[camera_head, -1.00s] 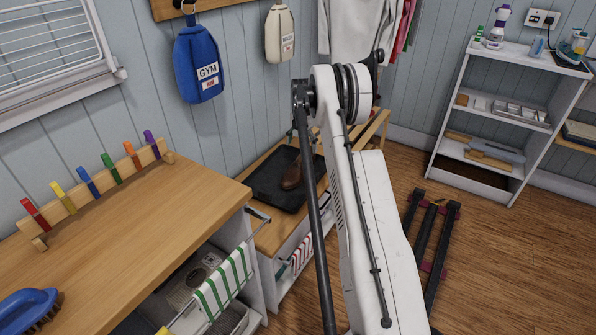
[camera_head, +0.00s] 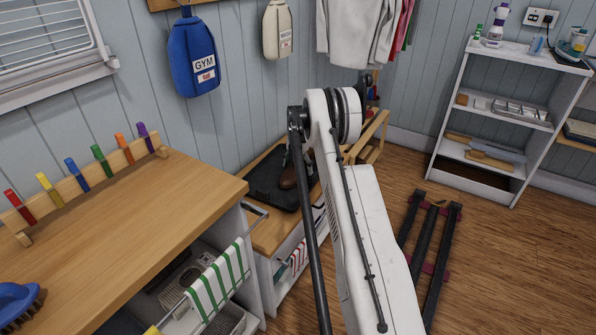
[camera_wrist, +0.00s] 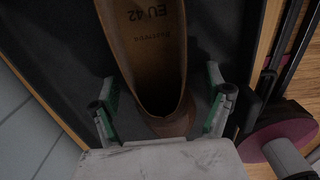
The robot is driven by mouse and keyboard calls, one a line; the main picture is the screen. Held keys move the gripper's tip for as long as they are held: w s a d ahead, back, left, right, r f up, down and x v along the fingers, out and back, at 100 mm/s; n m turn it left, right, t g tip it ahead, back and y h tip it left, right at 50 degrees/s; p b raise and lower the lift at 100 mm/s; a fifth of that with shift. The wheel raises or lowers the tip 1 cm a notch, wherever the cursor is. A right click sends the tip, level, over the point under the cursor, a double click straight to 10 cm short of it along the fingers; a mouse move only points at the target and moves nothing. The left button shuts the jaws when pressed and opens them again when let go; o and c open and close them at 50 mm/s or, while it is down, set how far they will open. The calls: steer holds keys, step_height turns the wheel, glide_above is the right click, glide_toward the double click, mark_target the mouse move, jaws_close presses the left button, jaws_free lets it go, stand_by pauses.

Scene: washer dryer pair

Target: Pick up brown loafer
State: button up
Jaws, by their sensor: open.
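The brown loafer (camera_wrist: 145,60) lies on a black tray (camera_wrist: 60,50) in the wrist view, with its insole marked "EU 42" showing. My gripper (camera_wrist: 163,92) is open, with one green-padded finger on each side of the shoe's near end. Gaps show between the fingers and the shoe. My arm hides part of the shoe and tray there, and my gripper cannot be made out clearly.
A wooden worktop (camera_head: 130,220) with coloured pegs stands at the left of the bench. Striped cloths (camera_head: 220,282) hang below. The wall is close behind the tray.

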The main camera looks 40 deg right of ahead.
steer(key=shift+r, duration=0.1)
steer(key=shift+c, duration=0.5)
steer(key=c, duration=1.4)
steer(key=shift+o, duration=0.2)
